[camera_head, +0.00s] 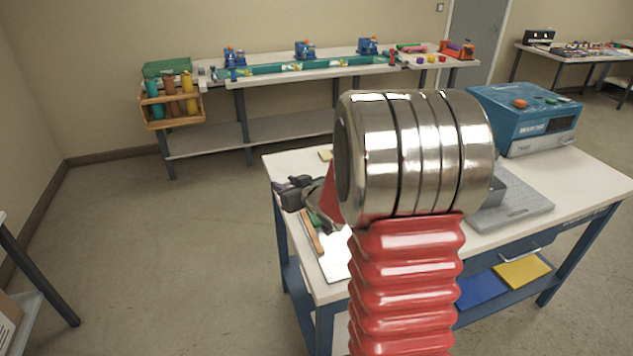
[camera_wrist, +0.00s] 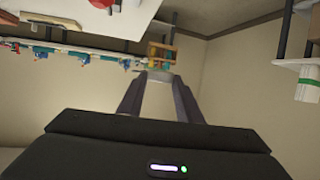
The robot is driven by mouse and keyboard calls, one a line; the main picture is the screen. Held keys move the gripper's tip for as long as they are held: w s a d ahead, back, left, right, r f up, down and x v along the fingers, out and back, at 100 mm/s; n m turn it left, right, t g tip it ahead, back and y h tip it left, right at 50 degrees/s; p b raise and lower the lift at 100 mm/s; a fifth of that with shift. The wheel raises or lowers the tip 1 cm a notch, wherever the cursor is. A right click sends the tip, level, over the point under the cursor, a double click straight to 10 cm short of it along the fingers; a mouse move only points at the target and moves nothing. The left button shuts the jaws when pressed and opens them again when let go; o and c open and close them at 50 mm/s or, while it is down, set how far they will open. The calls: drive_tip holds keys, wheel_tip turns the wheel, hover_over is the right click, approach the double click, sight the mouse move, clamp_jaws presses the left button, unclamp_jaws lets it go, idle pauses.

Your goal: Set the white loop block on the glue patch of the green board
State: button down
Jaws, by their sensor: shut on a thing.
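My gripper (camera_head: 297,192) is over the left edge of the near workbench, partly hidden behind my own arm. In the wrist view my gripper (camera_wrist: 160,82) has its two fingers closed on a small pale piece (camera_wrist: 159,76), which looks like the white loop block. Its loop shape is not clear at this size. In the head view I cannot make out the block at the fingertips. A small bit of green shows on the near bench beside my arm, but I cannot tell whether it is the green board. No glue patch can be made out.
The near workbench (camera_head: 590,172) carries a blue machine (camera_head: 525,115) and a grey plate (camera_head: 515,205) on the right.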

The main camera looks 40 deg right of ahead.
drive_tip(key=a+f, duration=0.1)
drive_tip(key=a, duration=1)
drive_tip(key=a+f, duration=0.2)
drive_tip(key=a, duration=0.9)
drive_tip(key=shift+s+f+n+y, duration=0.25)
drive_tip(key=shift+n+y, duration=0.05)
drive_tip(key=shift+y, duration=0.1)
